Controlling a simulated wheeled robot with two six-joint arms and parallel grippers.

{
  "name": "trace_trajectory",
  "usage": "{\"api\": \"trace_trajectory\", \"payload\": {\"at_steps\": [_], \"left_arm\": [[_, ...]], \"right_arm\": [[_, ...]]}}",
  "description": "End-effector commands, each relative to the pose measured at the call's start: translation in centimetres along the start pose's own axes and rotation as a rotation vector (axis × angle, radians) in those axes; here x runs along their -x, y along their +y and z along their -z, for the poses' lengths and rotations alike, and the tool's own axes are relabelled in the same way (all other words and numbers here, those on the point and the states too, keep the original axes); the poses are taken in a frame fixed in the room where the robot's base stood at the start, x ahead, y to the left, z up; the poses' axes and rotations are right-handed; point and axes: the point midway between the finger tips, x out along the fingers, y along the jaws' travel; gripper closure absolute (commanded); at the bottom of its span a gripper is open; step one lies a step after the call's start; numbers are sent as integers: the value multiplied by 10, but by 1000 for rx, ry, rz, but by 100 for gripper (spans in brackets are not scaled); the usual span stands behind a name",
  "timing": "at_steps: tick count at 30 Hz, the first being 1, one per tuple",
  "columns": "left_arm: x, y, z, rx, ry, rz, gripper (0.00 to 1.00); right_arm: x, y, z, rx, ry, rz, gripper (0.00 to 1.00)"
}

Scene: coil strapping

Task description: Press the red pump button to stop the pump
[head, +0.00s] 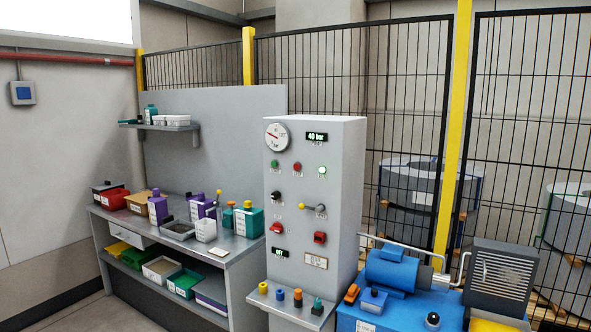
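A grey control cabinet (341,185) stands upright near the middle of the head view. Labels by the buttons are too small to read. Above them are a round dial gauge (277,137) and a display (317,136) reading 40 bar. Lower down are a black knob, a yellow-tipped lever (314,207) and two red switches (276,228). Neither gripper is in view.
A workbench (240,251) with bottles and bins stands left of the cabinet. A small shelf (286,305) with coloured knobs juts from the cabinet's foot. A blue motor unit (392,268) is at lower right. Black mesh fencing with yellow posts (450,150) stands behind, with coils beyond.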

Motion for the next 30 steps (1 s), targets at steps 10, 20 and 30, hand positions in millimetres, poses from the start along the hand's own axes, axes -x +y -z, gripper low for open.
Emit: {"api": "trace_trajectory", "payload": {"at_steps": [10, 20, 30], "left_arm": [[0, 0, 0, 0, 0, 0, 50], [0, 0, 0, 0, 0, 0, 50], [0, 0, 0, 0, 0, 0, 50]], "right_arm": [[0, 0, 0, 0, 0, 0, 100], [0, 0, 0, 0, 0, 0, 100], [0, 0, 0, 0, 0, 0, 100]]}}
